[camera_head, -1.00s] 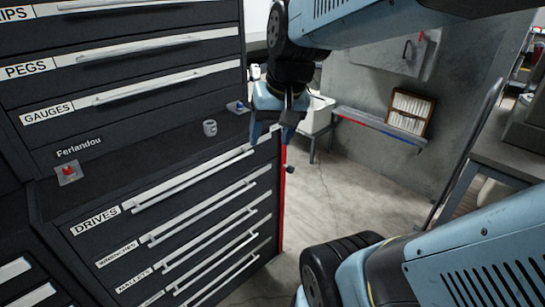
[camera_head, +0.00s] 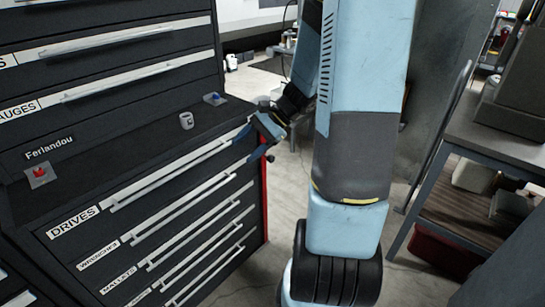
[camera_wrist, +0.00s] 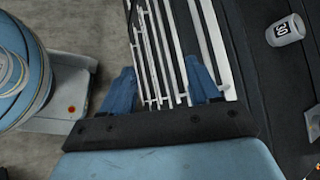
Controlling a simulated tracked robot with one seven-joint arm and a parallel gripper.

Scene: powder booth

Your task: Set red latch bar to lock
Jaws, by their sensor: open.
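The red latch bar (camera_head: 264,198) runs upright along the right front edge of the lower drawer cabinet. A small dark knob (camera_head: 270,158) sticks out near its upper part. My gripper (camera_head: 249,145) is open and empty, with blue fingers, near the cabinet's top right corner, close to the bar's upper end. I cannot tell whether it touches anything. In the wrist view the fingers (camera_wrist: 160,65) are spread apart, with white drawer handles (camera_wrist: 152,48) showing beyond and between them. I cannot make out the red bar in the wrist view.
A grey workbench (camera_head: 490,135) stands at the right. Some floor (camera_head: 290,185) is clear beside the cabinet.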

